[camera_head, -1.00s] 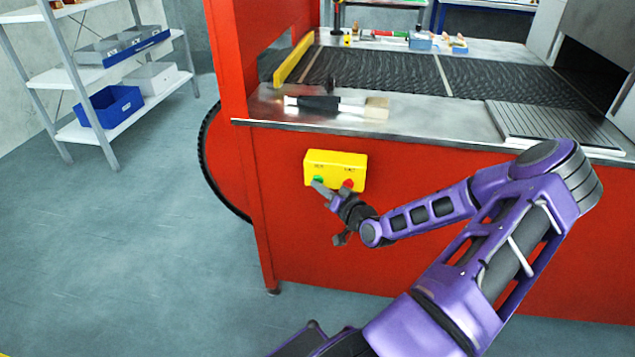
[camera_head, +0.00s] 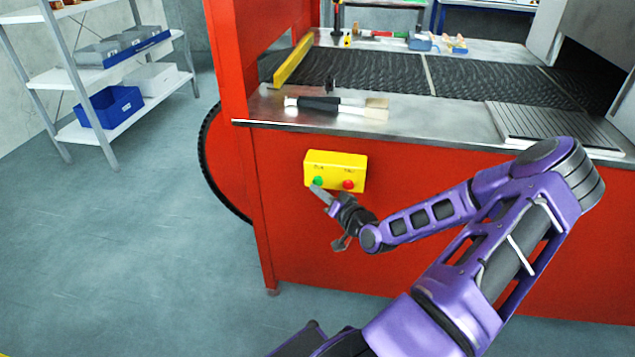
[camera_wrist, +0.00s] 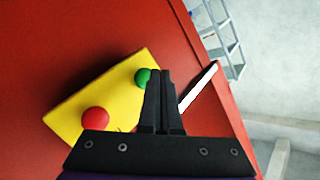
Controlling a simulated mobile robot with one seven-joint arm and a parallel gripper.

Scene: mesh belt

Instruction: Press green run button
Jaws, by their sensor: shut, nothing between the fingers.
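A yellow control box (camera_head: 336,168) is fixed to the red front panel of the machine. The green run button (camera_head: 318,181) is on its left and a red button (camera_head: 348,185) on its right. My gripper (camera_head: 315,188) is shut and empty, its tips just below and in front of the green button. In the wrist view the yellow box (camera_wrist: 102,100) is tilted, with the green button (camera_wrist: 142,76) beside the closed fingertips (camera_wrist: 159,72) and the red button (camera_wrist: 95,120) at lower left. Whether the fingertips touch the green button cannot be told.
A brush (camera_head: 335,105) lies on the metal ledge (camera_head: 420,125) above the box. The dark mesh belt (camera_head: 370,72) runs behind it. A shelf unit (camera_head: 110,77) with bins stands at the left. The floor (camera_head: 130,240) left of the machine is clear.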

